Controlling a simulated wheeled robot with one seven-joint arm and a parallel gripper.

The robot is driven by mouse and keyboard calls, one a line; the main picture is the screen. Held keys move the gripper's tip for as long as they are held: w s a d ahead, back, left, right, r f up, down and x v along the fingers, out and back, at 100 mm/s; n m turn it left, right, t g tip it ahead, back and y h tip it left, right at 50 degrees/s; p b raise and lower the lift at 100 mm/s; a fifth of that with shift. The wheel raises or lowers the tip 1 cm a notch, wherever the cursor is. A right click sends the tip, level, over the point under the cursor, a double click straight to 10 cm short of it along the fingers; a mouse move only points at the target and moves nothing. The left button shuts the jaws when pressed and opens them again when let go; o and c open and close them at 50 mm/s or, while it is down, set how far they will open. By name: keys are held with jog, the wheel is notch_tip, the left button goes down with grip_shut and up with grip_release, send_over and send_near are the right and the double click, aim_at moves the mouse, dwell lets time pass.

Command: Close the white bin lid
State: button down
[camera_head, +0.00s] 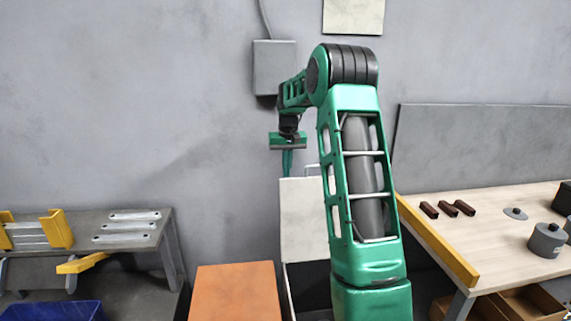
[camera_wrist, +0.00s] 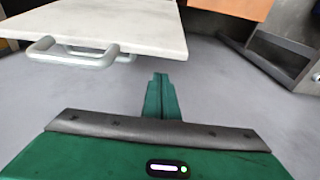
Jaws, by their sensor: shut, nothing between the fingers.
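The white bin lid (camera_head: 303,222) stands raised, roughly upright, near the back wall in the head view. In the wrist view the pale lid (camera_wrist: 110,18) fills the upper left, with a grey bar handle (camera_wrist: 75,56) along its near edge. The dark bin (camera_head: 308,288) shows below the lid, partly hidden by my arm, which also covers the lid's right side. My gripper (camera_head: 287,163) points down just above the lid's top left edge in the head view. In the wrist view its closed fingers (camera_wrist: 161,98) are empty and appear apart from the lid and handle.
An orange-topped block (camera_head: 235,292) stands left of the bin. A wooden table (camera_head: 480,225) with a yellow edge rail (camera_head: 437,240) is to the right. A grey bench (camera_head: 130,228) and a blue bin (camera_head: 55,311) are at left. Bare wall lies behind my gripper.

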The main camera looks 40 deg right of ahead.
jog(key=shift+s+a+r, duration=0.15)
jog(key=shift+s+a, duration=0.15)
jog(key=shift+s, duration=0.25)
jog(key=shift+s+a+r, duration=0.15)
jog(key=shift+s+a, duration=0.15)
jog(key=shift+s, duration=0.2)
